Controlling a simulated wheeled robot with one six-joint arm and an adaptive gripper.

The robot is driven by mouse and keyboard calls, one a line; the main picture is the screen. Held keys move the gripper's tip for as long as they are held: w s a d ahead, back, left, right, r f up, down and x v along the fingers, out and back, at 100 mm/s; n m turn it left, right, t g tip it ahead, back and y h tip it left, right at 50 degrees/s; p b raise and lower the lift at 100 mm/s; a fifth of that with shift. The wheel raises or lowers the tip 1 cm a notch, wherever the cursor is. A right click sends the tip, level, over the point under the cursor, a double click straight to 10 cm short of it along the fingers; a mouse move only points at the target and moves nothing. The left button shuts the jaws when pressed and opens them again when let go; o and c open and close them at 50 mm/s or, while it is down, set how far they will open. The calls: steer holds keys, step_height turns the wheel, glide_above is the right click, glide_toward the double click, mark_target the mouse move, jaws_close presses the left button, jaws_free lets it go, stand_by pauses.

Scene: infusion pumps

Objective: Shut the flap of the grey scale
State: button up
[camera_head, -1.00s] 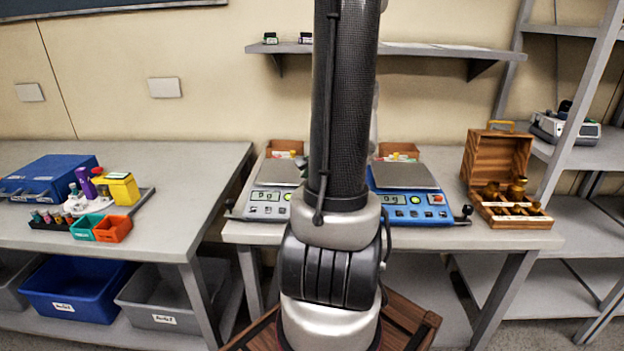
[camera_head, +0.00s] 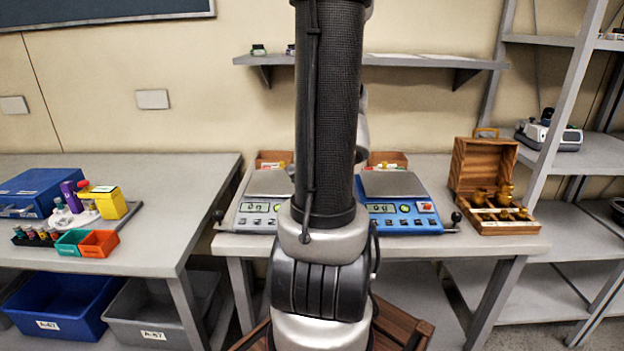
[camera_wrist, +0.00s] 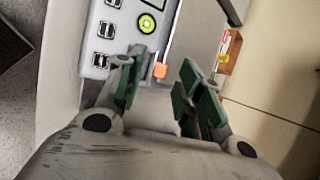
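The grey scale (camera_head: 257,221) stands on the middle bench, left of my arm, which hides part of its right side. A dark knob on a rod (camera_head: 218,215) sits at its left side. I cannot make out the flap or whether it is open. My gripper is hidden behind my arm in the head view. In the wrist view my gripper (camera_wrist: 160,86) has its green-padded fingers apart, with nothing held between them. The pale scale panel (camera_wrist: 115,35), with dark buttons, a green button and an orange button, lies beyond the fingertips; I cannot tell if they touch.
A blue scale (camera_head: 405,215) stands right of my arm, with a knob on its right. An open wooden case (camera_head: 490,190) with weights is further right. Small cardboard boxes (camera_head: 272,158) sit behind the scales. A wall shelf (camera_head: 420,62) hangs above. The left bench (camera_head: 185,215) holds bins.

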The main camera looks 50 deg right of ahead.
steer(key=v, duration=1)
steer(key=shift+s+r, duration=0.2)
steer(key=shift+o, duration=0.3)
steer(key=shift+a, duration=0.1)
